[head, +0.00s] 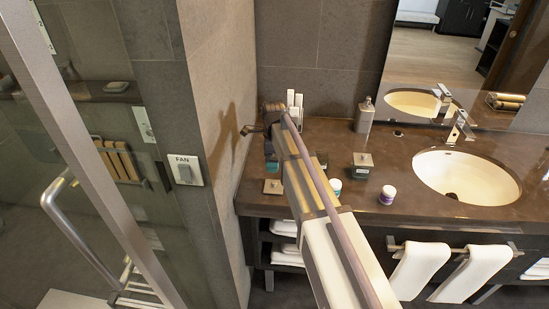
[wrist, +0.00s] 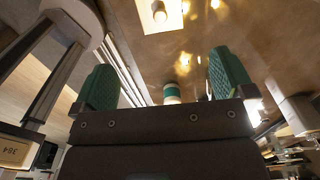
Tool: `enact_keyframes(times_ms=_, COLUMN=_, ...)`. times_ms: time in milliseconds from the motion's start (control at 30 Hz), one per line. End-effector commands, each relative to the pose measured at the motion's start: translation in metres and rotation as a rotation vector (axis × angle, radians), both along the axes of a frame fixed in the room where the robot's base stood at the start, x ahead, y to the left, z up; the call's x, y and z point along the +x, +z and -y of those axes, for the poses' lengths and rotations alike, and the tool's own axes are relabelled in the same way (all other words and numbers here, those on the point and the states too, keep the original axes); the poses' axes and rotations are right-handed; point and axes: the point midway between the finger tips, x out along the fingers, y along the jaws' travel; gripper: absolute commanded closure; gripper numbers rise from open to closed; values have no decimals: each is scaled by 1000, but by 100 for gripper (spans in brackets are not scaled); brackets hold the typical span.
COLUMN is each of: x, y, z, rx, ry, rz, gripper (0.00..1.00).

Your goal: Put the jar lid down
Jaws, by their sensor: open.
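The jar lid (head: 272,186), a pale square plate with a small knob, lies on the brown counter to the left of my arm in the head view. In the wrist view the lid (wrist: 148,22) is at the top edge, partly cut off, beyond the fingertips. My gripper (wrist: 165,75) is open, its two green-padded fingers apart with nothing held between them. In the head view my arm hides most of the gripper; a bit of teal finger shows just behind the lid.
A dark square-lidded jar (head: 362,167), a white-and-teal jar (head: 335,187) and a purple-and-white jar (head: 387,196) stand right of my arm. A soap dispenser (head: 364,116) and sink (head: 468,178) are farther right. A tiled wall (head: 220,130) borders the counter's left end.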

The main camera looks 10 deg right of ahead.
Motion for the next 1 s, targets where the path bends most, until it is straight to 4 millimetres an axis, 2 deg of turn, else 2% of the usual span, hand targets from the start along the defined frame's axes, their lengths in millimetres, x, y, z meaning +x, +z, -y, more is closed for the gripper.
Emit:
enact_keyframes(times_ms=67, x=-9, y=-2, z=0, rx=0, ry=45, rz=0, gripper=0)
enact_keyframes(times_ms=167, x=-49, y=-2, z=0, rx=0, ry=274, rz=0, gripper=0)
enact_keyframes(times_ms=267, x=-113, y=-2, z=0, rx=-1, ry=689, rz=0, gripper=0)
enact_keyframes(times_ms=300, x=-141, y=-2, z=0, rx=-1, ry=880, rz=0, gripper=0)
enact_keyframes(times_ms=400, x=-202, y=-2, z=1, rx=-1, ry=1332, rz=-1, gripper=0)
enact_keyframes(times_ms=500, x=-243, y=-2, z=1, rx=-1, ry=1672, rz=-1, gripper=0)
enact_keyframes(times_ms=633, x=-263, y=-2, z=1, rx=-1, ry=1880, rz=-1, gripper=0)
enact_keyframes(times_ms=1000, x=-261, y=-2, z=1, rx=-1, ry=1899, rz=-1, gripper=0)
